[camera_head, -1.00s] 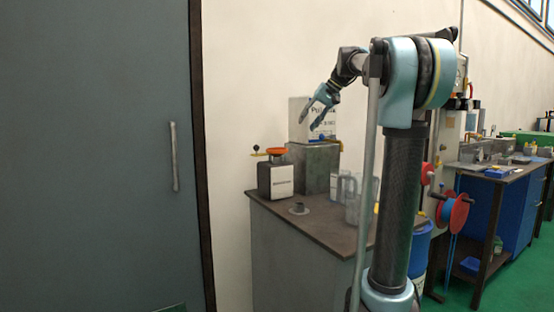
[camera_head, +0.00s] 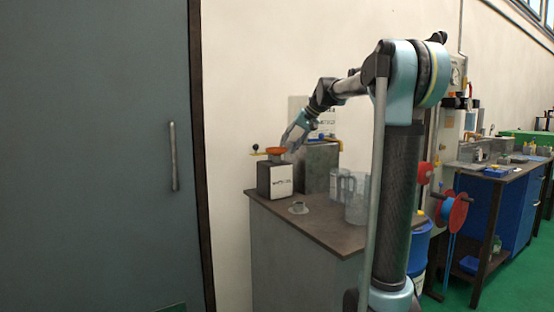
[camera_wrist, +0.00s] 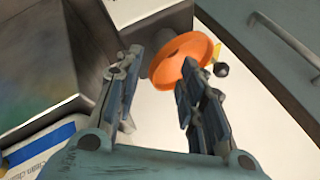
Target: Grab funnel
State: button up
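The orange funnel (camera_head: 276,150) sits on top of the dark box-shaped container with a white label (camera_head: 282,181) on the bench. In the wrist view the funnel (camera_wrist: 180,62) shows its wide orange mouth just beyond the fingertips, slightly right of centre. My gripper (camera_head: 288,148) is at the funnel's right side in the head view. In the wrist view my gripper (camera_wrist: 160,75) has its two fingers spread apart, with the funnel's near rim between and just ahead of them. The right finger overlaps the rim in the picture; I cannot tell whether it touches.
A grey metal block (camera_head: 320,168) stands right of the container, with a yellow-handled valve part near the wall. A grey door (camera_head: 100,150) is at the left.

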aim_at(277, 155)
jog(key=shift+x, duration=1.95)
jog(key=shift+a+r, duration=0.1)
grip_shut()
